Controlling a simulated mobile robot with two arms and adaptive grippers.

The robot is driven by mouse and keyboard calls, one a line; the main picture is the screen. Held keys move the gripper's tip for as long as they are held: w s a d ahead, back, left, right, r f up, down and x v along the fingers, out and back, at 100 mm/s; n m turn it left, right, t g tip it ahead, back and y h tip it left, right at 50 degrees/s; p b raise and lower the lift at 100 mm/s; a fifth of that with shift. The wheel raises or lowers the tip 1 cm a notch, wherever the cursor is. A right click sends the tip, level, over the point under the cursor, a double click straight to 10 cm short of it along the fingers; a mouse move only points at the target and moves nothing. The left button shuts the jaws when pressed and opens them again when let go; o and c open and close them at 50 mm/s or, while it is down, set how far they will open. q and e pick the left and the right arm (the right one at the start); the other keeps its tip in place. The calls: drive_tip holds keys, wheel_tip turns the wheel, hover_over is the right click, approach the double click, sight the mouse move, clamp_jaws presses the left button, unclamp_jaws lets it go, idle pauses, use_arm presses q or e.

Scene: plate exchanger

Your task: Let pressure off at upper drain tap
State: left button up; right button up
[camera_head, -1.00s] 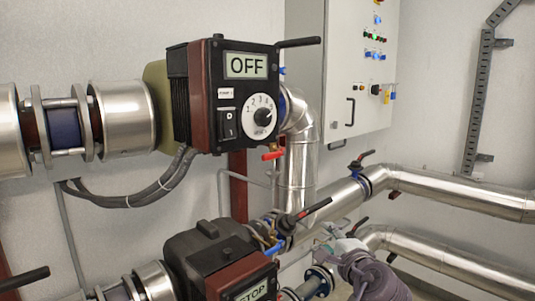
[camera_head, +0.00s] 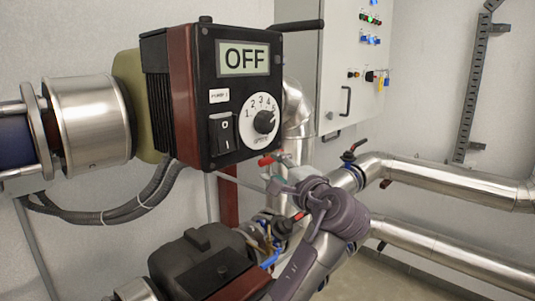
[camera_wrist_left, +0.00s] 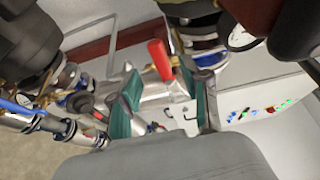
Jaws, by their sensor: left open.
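The upper drain tap (camera_head: 265,160) shows as a small red lever just below the right corner of the upper pump's black control box. In the left wrist view its red lever (camera_wrist_left: 160,60) stands up between my fingers. The fingers also show in the wrist view (camera_wrist_left: 161,85), one on each side of the lever with gaps. I cannot tell how deep the lever sits between them. My right gripper is not in view.
The upper pump (camera_head: 225,100) reads OFF and hangs close above the tap. A lower pump (camera_head: 195,265) sits below left. Silver pipes (camera_head: 450,185) with a lever valve (camera_head: 350,155) run to the right. A control cabinet (camera_head: 340,60) stands behind.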

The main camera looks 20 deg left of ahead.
sight(269, 162)
use_arm(q)
drive_tip(key=p+x, duration=0.1)
drive_tip(key=x, duration=0.4)
drive_tip(key=shift+w+a+r+p, duration=0.1)
drive_tip(key=shift+w+a+p, duration=0.2)
drive_tip(key=shift+p, duration=0.1)
drive_tip(key=shift+w+a, duration=0.1)
drive_tip(key=shift+a, duration=0.05)
drive_tip(key=shift+w+a, duration=0.15)
drive_tip(key=shift+w, duration=0.05)
drive_tip(key=shift+c, duration=0.2)
drive_tip(key=shift+s, duration=0.1)
clamp_jaws()
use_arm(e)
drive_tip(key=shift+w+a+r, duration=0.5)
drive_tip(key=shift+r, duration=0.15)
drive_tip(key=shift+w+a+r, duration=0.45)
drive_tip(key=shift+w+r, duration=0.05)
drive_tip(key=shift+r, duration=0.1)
